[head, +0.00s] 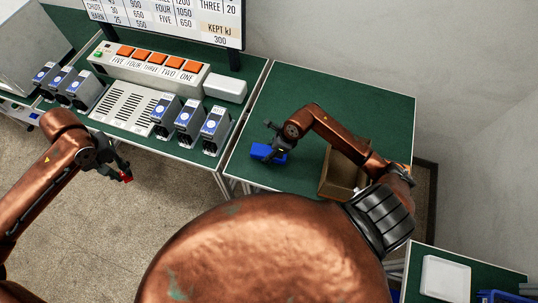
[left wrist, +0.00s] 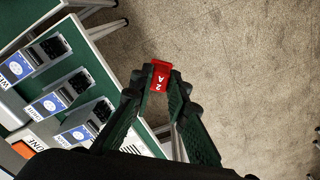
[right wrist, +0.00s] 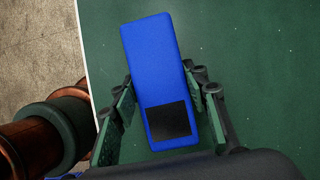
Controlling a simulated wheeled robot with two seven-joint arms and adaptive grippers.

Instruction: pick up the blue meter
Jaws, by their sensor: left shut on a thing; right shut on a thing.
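The blue meter (head: 267,152) lies on the right green table near its left edge. In the right wrist view the blue meter (right wrist: 155,70) is a long blue block with a dark square window at its near end. My right gripper (right wrist: 163,82) has one finger on each side of it, shut on it; it also shows in the head view (head: 274,138). My left gripper (head: 125,175) is shut on a small red block (left wrist: 159,78) marked "2 A", held over the floor. The red block also shows in the head view (head: 127,179).
A brown open box (head: 342,172) stands to the right of the meter on the same table. The left table bears a panel with orange buttons (head: 150,66), a vented white plate (head: 125,108), a white box (head: 225,88) and several grey-blue units (head: 188,118). A white tray (head: 445,278) is at lower right.

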